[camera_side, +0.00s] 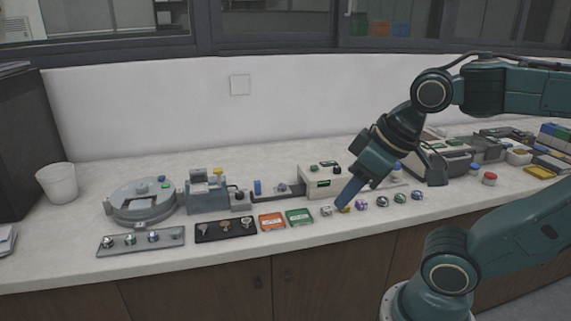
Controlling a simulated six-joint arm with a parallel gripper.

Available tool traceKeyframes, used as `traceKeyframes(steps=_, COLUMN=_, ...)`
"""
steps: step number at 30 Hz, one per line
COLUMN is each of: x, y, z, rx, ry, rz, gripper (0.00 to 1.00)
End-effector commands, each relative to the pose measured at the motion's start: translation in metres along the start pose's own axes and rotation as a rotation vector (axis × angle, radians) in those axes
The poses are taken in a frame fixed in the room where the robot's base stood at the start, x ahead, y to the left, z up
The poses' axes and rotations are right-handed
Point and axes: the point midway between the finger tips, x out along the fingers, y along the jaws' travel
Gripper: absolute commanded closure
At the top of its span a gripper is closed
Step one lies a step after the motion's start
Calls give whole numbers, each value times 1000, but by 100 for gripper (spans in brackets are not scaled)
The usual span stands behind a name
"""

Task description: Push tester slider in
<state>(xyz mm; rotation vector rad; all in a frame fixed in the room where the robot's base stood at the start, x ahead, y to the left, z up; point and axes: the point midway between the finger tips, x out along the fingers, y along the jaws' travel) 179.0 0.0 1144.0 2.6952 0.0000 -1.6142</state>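A pale box-shaped machine (316,182), which looks like the tester, stands on the counter right of the middle. A dark rail with a grey sliding part (283,188) sticks out from its left side, so the slider appears to be out. My gripper (343,203) points down and left in front of the machine's right side. Its tip is close above the row of small parts at the counter's front, apart from the slider. The fingers show as one narrow shape, so I cannot tell if they are open or shut. Nothing is visible in them.
A round grey machine (141,201) and a grey press-like machine (207,191) stand to the left. Trays with small parts (141,240), an orange tray (272,221) and a green tray (299,216) line the front. More equipment crowds the right. A white cup (57,183) stands far left.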

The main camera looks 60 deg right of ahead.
Motion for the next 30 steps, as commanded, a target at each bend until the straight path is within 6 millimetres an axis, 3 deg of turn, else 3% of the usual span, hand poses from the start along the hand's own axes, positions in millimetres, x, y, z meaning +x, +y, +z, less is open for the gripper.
traceKeyframes(steps=2, x=0, y=0, z=0, rx=0, ry=0, rz=0, gripper=58)
traceKeyframes(steps=11, x=-2, y=-1, z=-17, rx=-19, ry=-8, rz=-8, gripper=58)
traceKeyframes(steps=22, x=-1, y=3, z=-96, rx=-116, ry=-43, rz=-51, gripper=58)
traceKeyframes(steps=30, x=14, y=19, z=-159, rx=-202, ry=-67, rz=-91, gripper=58)
